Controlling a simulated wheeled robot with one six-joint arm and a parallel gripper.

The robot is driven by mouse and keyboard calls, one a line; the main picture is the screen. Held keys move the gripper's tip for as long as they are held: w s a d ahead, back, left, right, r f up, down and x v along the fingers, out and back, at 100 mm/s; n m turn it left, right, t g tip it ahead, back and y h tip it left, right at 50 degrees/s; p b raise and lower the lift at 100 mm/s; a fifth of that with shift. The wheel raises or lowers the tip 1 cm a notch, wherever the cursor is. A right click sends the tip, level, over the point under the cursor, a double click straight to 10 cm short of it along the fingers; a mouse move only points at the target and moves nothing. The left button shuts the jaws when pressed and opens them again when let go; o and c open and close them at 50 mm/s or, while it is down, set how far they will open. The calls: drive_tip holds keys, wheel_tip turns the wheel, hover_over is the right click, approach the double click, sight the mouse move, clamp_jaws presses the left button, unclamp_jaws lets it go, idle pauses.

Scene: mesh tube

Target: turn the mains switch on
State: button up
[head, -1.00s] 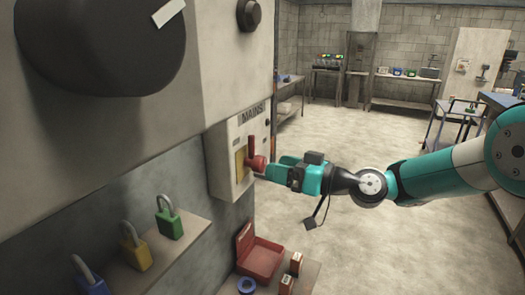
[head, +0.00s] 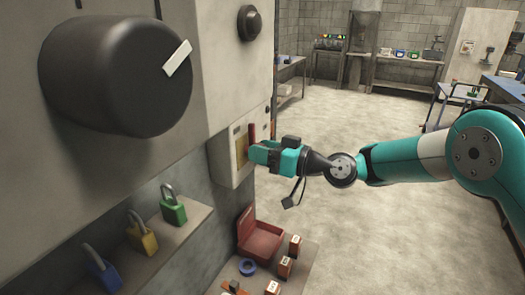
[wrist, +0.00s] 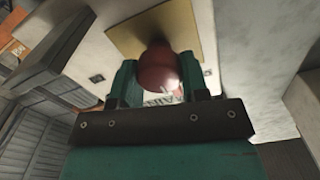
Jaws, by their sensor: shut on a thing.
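The mains switch is a pale grey box (head: 226,158) on the wall at the left of the room in the head view. Its red handle (head: 252,131) shows just above my gripper (head: 256,151), which hides the rest of it. In the wrist view the handle's round red end (wrist: 160,72) sits between the two teal fingers of my gripper (wrist: 160,84), in front of a yellow plate (wrist: 124,34). The fingers are shut on the handle. I cannot tell the lever's exact angle.
A large black knob (head: 115,75) juts from the panel at upper left. Padlocks (head: 173,206) stand on a ledge below. A red open case (head: 260,240) and small boxes (head: 286,267) lie on a lower shelf. The floor (head: 350,240) to the right is clear.

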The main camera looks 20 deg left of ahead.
drive_tip(key=shift+f+m+b, duration=0.1)
drive_tip(key=shift+m+b, duration=0.2)
drive_tip(key=shift+b, duration=0.1)
drive_tip(key=m+b, duration=0.2)
drive_tip(key=shift+f+m, duration=0.15)
drive_tip(key=shift+m, duration=0.15)
drive_tip(key=m+b, duration=0.2)
drive_tip(key=m, duration=0.3)
drive_tip(key=shift+w+m, duration=0.1)
drive_tip(key=shift+m, duration=0.2)
drive_tip(key=m, duration=0.9)
drive_tip(key=shift+p, duration=0.4)
drive_tip(key=o, duration=0.9)
